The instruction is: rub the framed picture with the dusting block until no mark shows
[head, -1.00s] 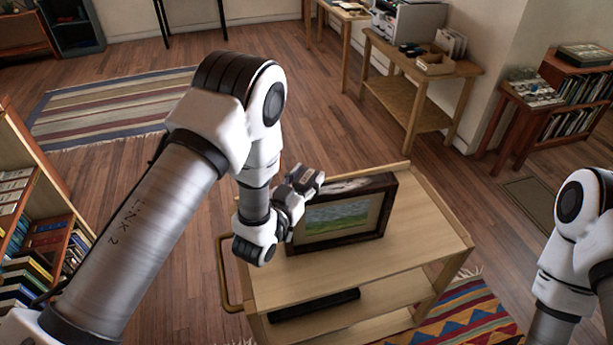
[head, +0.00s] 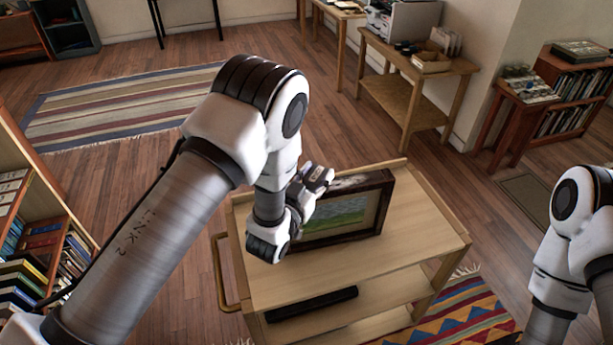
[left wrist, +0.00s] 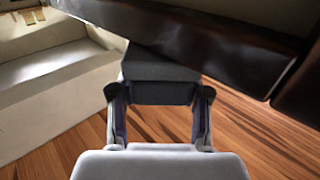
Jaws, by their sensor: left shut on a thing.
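The framed picture (head: 345,215), a green landscape in a dark frame, stands upright on the top of a wooden trolley. A pale, whitish mark (head: 349,181) shows on the top face of its frame. My left gripper (head: 320,178) is at the picture's upper left corner and hides part of it. In the left wrist view it is shut on the dark grey dusting block (left wrist: 160,75). The dark frame (left wrist: 215,45) runs across the upper right there, close to the block. Whether they touch I cannot tell. My right arm shows at the right edge, its gripper out of view.
The trolley (head: 400,255) has free top around the picture and a dark flat object (head: 312,304) on its lower shelf. A bookcase (head: 40,225) stands at the left. A side table (head: 415,85) and a low bookshelf (head: 570,100) stand at the back right.

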